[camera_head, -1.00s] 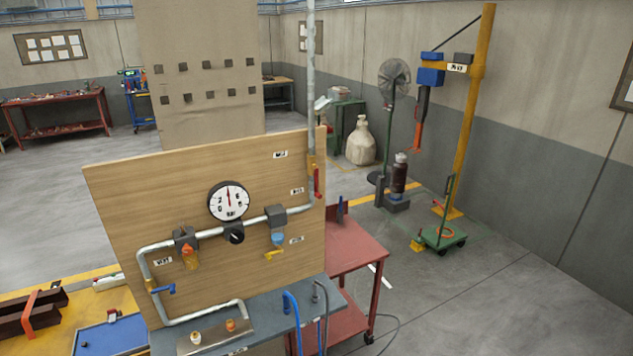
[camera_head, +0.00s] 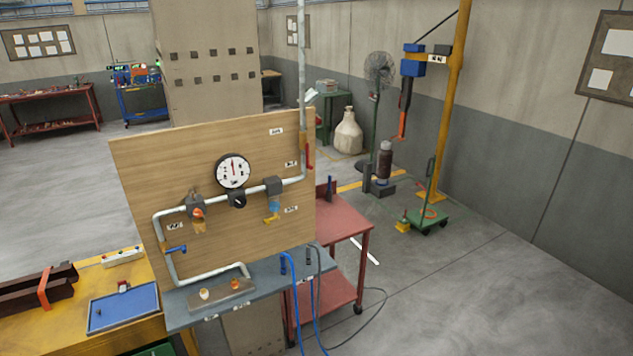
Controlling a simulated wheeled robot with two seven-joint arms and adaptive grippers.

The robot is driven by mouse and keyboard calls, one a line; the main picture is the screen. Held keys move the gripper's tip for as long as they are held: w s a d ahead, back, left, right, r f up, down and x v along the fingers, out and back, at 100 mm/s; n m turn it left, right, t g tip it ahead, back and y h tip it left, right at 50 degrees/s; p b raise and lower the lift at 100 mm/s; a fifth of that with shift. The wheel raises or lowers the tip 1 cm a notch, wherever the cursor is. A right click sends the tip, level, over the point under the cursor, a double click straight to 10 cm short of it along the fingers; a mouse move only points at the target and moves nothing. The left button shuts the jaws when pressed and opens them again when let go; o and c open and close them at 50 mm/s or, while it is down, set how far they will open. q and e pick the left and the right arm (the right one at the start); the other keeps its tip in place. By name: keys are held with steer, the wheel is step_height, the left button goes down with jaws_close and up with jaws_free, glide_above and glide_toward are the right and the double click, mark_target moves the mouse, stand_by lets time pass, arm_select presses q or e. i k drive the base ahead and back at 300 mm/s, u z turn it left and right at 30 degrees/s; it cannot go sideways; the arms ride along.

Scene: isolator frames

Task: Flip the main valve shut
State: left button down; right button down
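A wooden panel (camera_head: 140,165) carries grey pipework with a round dial gauge (camera_head: 233,170). At its upper right, a valve with a red lever (camera_head: 310,155) sits on the vertical pipe (camera_head: 301,60); the lever lies roughly along the pipe. A valve with a blue lever (camera_head: 175,249) is on the lower left pipe, its lever pointing out to the right. A yellow lever (camera_head: 271,219) shows under the right-hand unit. The small labels are too blurred to read, so I cannot tell which valve is marked main. Neither of my grippers is in view.
A grey-blue bench (camera_head: 190,313) stands under the panel, with blue hoses (camera_head: 297,305) hanging in front. A red cart (camera_head: 345,225) is at right, a yellow table (camera_head: 90,335) with a blue tray (camera_head: 100,320) at left. Floor (camera_head: 480,300) at right is open.

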mark_target(306, 141)
steer(key=z, duration=0.85)
steer(key=i, duration=1.2)
steer(key=u, duration=0.25)
